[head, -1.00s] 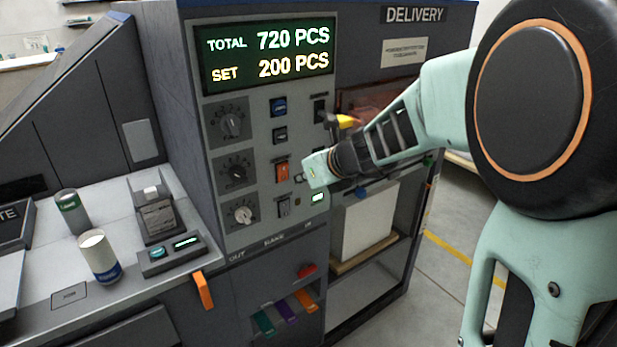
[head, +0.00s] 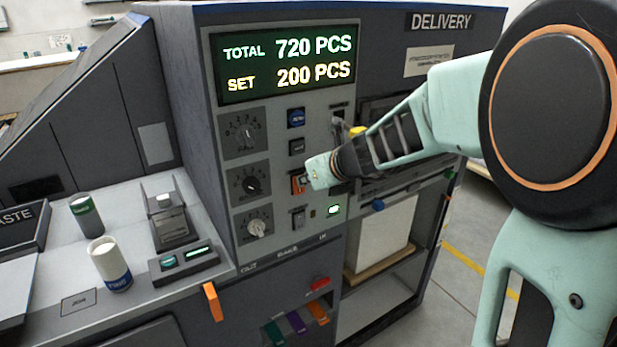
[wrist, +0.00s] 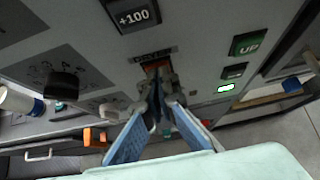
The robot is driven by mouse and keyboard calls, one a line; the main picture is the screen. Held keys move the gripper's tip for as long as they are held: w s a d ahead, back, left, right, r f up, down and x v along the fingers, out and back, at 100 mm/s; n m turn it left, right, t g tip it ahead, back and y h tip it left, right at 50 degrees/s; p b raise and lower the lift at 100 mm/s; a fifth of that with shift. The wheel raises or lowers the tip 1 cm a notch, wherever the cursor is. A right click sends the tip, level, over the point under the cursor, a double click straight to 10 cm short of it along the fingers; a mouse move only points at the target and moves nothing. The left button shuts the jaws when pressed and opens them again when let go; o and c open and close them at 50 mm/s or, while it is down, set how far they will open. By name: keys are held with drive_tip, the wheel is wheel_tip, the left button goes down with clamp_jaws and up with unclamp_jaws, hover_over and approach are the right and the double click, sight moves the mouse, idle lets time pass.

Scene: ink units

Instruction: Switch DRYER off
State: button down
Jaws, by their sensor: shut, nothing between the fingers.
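The orange-red rocker switch (head: 297,184) sits on the grey control panel (head: 272,160), in the column below the blue and dark buttons. In the wrist view this switch (wrist: 155,70) shows under a small dark label (wrist: 152,53) too blurred to read surely. My gripper (head: 305,185) is shut and empty, its tips right at the switch and partly hiding it. In the wrist view the gripper (wrist: 163,92) has its blue-padded fingers converging at the switch's lower part. I cannot tell whether they touch it, or which way the rocker is tipped.
A +100 button (wrist: 134,15) and a green UP button (wrist: 249,42) flank the switch. Below it is a dark rocker (head: 298,217); to the left are several knobs (head: 250,185). A green lamp (head: 333,210) is lit. A lever with a yellow part (head: 357,131) stands near my wrist.

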drive_tip(key=shift+r, duration=0.2)
drive_tip(key=shift+r+p, duration=0.65)
drive_tip(key=shift+p, duration=0.05)
